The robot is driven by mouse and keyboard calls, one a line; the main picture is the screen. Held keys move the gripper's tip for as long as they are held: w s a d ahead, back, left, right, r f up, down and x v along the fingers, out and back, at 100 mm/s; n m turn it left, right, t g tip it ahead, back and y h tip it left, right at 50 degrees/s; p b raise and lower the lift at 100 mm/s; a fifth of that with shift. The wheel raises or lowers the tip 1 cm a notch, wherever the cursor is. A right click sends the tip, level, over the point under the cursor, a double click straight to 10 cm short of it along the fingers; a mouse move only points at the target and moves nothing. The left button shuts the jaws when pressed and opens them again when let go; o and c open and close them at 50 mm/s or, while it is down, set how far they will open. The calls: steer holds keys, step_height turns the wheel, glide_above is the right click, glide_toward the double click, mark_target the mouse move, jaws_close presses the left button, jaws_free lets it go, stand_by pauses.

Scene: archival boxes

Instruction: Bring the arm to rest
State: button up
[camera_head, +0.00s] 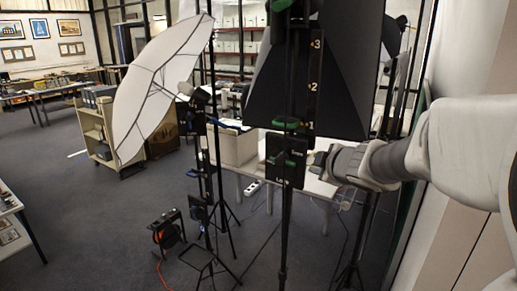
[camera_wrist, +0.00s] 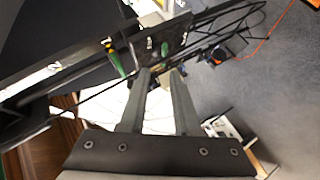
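My arm reaches in from the right in the head view, and my gripper (camera_head: 322,160) is beside a black post panel (camera_head: 314,80) marked 1, 2 and 3. A lower black box with a green lever (camera_head: 288,162) sits on the same post, just left of my gripper. In the wrist view my gripper (camera_wrist: 159,72) has its two grey fingers apart, with nothing between them. The numbered panel (camera_wrist: 60,68) and green parts (camera_wrist: 115,62) lie just past the fingertips. I cannot tell whether the fingers touch the panel.
A white umbrella (camera_head: 160,85) on a stand and a dark softbox (camera_head: 345,75) are close by. A white table (camera_head: 310,188) is behind the post. An orange cable reel (camera_head: 167,232) stands on the floor. A shelf cart (camera_head: 98,128) is at left. Grey floor is open at left.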

steer(key=s+d+f+m+g+h+b, duration=0.2)
steer(key=s+m+h+b, duration=0.2)
steer(key=s+m, duration=0.7)
steer(key=s+a+f+m+g+y+b, duration=0.1)
steer(key=s+a+f, duration=0.3)
steer(key=s, duration=0.5)
steer(key=s+a+f+m+g+y+b, duration=0.1)
steer(key=s+a+f+g, duration=0.3)
steer(key=s, duration=0.5)
step_height(320, 180, down, 2)
steer(key=shift+s+a+f+m+y+b, duration=0.2)
steer(key=shift+s+m+y+b, duration=0.1)
steer(key=shift+s+m+y, duration=0.15)
